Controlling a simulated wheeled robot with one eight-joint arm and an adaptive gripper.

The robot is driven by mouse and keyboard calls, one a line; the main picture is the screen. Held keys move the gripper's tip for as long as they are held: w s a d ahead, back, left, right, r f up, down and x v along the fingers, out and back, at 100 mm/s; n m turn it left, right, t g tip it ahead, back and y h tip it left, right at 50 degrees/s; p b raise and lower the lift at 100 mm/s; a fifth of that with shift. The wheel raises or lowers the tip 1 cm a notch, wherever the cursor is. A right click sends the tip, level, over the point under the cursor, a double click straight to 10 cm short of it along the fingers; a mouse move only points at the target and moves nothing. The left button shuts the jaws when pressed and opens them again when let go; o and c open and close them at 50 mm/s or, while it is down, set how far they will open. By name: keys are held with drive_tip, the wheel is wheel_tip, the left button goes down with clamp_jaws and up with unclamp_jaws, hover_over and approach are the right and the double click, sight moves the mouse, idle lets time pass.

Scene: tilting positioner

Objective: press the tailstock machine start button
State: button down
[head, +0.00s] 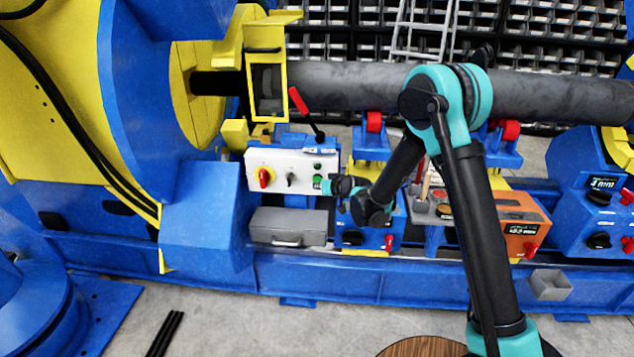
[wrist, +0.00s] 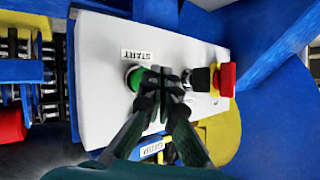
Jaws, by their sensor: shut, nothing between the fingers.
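The white control panel (head: 278,160) faces me on the blue machine, left of my arm in the head view. In the wrist view, the green button (wrist: 133,76) sits beside the START label (wrist: 137,55) on the same panel (wrist: 95,75). My gripper (wrist: 160,74) is shut and empty, its tips just right of the green button and overlapping its edge in the picture. Whether the tips touch the button or panel, I cannot tell. In the head view, my gripper (head: 326,186) is at the panel's right side.
A black selector (wrist: 201,79) and a red knob (wrist: 227,78) lie right of my fingertips in the wrist view. A red-handled lever (head: 298,100) rises above the panel. A grey drawer box (head: 287,225) sits below it. A long dark shaft (head: 350,85) runs above.

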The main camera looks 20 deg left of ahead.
drive_tip(key=shift+w, duration=0.1)
drive_tip(key=shift+w+a, duration=0.1)
drive_tip(key=shift+w, duration=0.2)
drive_tip(key=shift+w+a, duration=0.1)
drive_tip(key=shift+w, duration=0.35)
idle(0.8)
drive_tip(key=shift+s, duration=0.1)
drive_tip(key=shift+s+d, duration=0.2)
drive_tip(key=shift+s, duration=0.55)
drive_tip(key=shift+s, duration=0.15)
drive_tip(key=s, duration=0.2)
drive_tip(key=s+d, duration=0.1)
drive_tip(key=s, duration=0.1)
drive_tip(key=shift+s+d, duration=0.1)
drive_tip(key=shift+s, duration=0.2)
idle(0.7)
